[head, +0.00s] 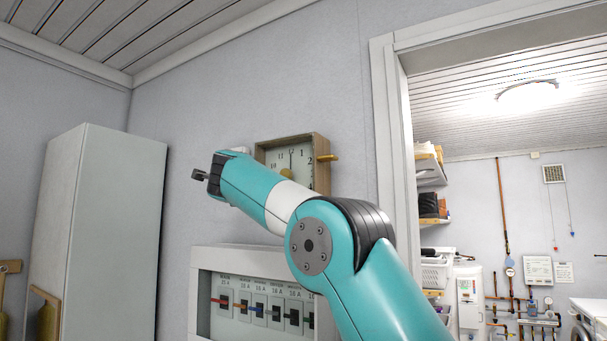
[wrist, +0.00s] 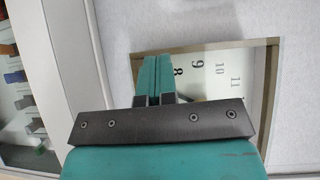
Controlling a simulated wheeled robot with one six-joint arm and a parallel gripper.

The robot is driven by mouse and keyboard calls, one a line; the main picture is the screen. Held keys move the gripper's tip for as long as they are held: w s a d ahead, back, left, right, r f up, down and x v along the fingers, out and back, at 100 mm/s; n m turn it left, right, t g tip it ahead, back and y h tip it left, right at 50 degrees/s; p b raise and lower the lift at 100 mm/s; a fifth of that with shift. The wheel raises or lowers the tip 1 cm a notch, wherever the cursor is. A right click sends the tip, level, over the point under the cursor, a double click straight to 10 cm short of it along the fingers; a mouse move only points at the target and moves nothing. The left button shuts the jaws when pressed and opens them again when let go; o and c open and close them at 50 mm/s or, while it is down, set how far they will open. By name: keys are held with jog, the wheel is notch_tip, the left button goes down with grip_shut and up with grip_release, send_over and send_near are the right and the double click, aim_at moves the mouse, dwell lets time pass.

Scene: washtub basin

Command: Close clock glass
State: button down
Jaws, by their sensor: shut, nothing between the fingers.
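A square wooden-framed clock (head: 293,158) with a white face and black numerals hangs on the wall behind my arm. A yellow-brown peg-like handle (head: 328,158) sticks out at its right side. I cannot make out the glass pane itself, nor whether it stands open. My arm hides the clock's lower left part. My gripper (head: 199,175) is shut and empty, left of the clock in the head view. In the wrist view my gripper (wrist: 153,78) has its fingers together, overlapping the clock's frame and face (wrist: 222,72); I cannot tell whether they touch.
A fuse box (head: 255,300) with several switches is on the wall below the clock. A tall pale cabinet (head: 105,230) stands at the left. A doorway frame (head: 388,130) is at the right, opening onto a utility room with shelves.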

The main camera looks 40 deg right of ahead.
jog(key=shift+w+d, duration=0.1)
jog(key=shift+d, duration=0.3)
dwell(0.3)
jog(key=s+a+b, duration=0.2)
jog(key=s+a, duration=0.3)
jog(key=a, duration=0.9)
jog(key=s+a+f+n+g+y+b, duration=0.1)
jog(key=a+f+n+y+b, duration=0.35)
jog(key=f+n, duration=0.75)
jog(key=s+a+f+n+g+y+b, duration=0.1)
jog(key=s+a+f+n+g+y, duration=0.25)
jog(key=s+f+n, duration=0.55)
jog(key=s+a+f+n+g+y+b, duration=0.15)
jog(key=s+f+n+g+y, duration=0.3)
jog(key=s+f, duration=0.9)
jog(key=s+f+n+g+b, duration=0.1)
jog(key=s+f+n+g, duration=0.5)
jog(key=s+f, duration=0.7)
jog(key=s+a, duration=0.1)
jog(key=s, duration=0.3)
jog(key=shift+s+f+y, duration=0.25)
jog(key=shift+y, duration=0.1)
